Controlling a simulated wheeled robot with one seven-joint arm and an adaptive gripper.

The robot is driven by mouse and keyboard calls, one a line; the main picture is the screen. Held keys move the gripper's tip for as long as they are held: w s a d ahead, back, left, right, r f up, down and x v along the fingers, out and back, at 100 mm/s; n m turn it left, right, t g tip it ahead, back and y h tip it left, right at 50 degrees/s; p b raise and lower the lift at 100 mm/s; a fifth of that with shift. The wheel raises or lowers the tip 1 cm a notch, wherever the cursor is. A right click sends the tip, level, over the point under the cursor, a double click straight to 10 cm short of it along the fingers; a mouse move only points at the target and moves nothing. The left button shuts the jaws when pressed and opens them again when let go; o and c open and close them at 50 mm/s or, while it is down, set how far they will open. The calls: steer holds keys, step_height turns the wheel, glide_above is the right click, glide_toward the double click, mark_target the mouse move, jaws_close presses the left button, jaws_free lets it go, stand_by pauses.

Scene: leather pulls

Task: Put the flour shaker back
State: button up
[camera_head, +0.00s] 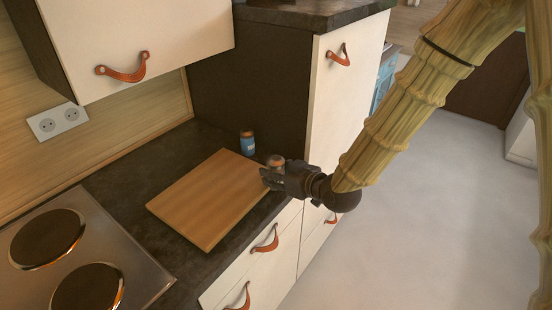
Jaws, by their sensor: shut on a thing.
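My gripper (268,177) is at the right side of the wooden cutting board, near the counter's front edge. It is shut on a small jar with a rounded brownish top (275,160), which I take to be the flour shaker. The fingers hide most of its body, so I cannot tell whether its base touches the board or counter. A blue jar with a brown lid (247,142) stands upright on the dark counter behind the board, apart from my gripper.
The cutting board (205,195) is bare. A hob (70,262) lies at the lower left. A wall cabinet (140,45) hangs above the counter at the left. A tall cabinet (345,100) stands behind my gripper. Drawers with leather pulls (265,239) are below the counter.

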steer(key=w+p, duration=0.1)
steer(key=w, duration=0.3)
steer(key=w+f+p, duration=0.1)
steer(key=w, duration=0.4)
steer(key=w+p, duration=0.2)
steer(key=w, duration=0.3)
steer(key=shift+d+f, duration=0.15)
steer(key=shift+f+p, duration=0.6)
steer(key=shift+f, duration=1.15)
steer(key=shift+f, duration=0.15)
steer(key=o, duration=0.8)
steer(key=shift+s, duration=0.1)
steer(key=shift+r, duration=0.25)
steer(key=shift+s+d, duration=0.25)
steer(key=b+v, duration=0.3)
steer(key=v, duration=0.8)
steer(key=shift+s+r, duration=0.1)
